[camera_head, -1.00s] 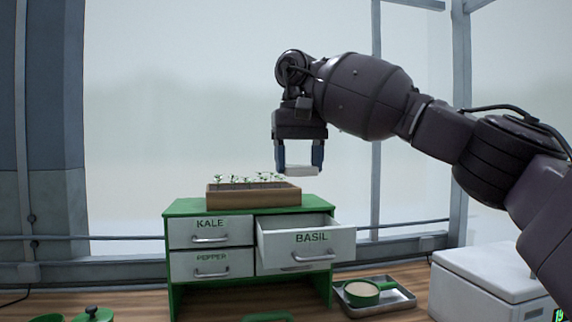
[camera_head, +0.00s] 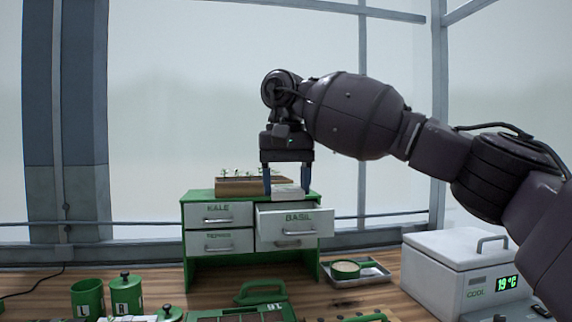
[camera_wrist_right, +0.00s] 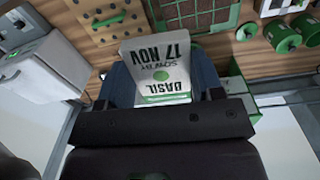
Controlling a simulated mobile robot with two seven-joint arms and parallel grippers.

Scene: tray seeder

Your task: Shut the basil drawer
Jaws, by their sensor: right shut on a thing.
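The basil drawer (camera_head: 294,229) is at the upper right of a green and white cabinet (camera_head: 190,197). It stands open, its front jutting out past the shut kale drawer (camera_head: 218,215). My right gripper (camera_head: 286,185) is shut on a white seed packet (camera_head: 287,192), just above the open drawer as seen from the head. In the right wrist view the packet (camera_wrist_right: 158,72) reads "BASIL, SOW BY 17 NOV" and sits between the blue fingers. I cannot tell whether its lower edge is inside the drawer. My left gripper is not in view.
A wooden seedling box (camera_head: 238,188) stands on the cabinet top, close to my right gripper. A metal tray (camera_head: 372,273) with a green pan (camera_head: 345,270) is right of the cabinet, beside a white cool box (camera_head: 455,262). Green canisters (camera_head: 88,297) stand at the front left.

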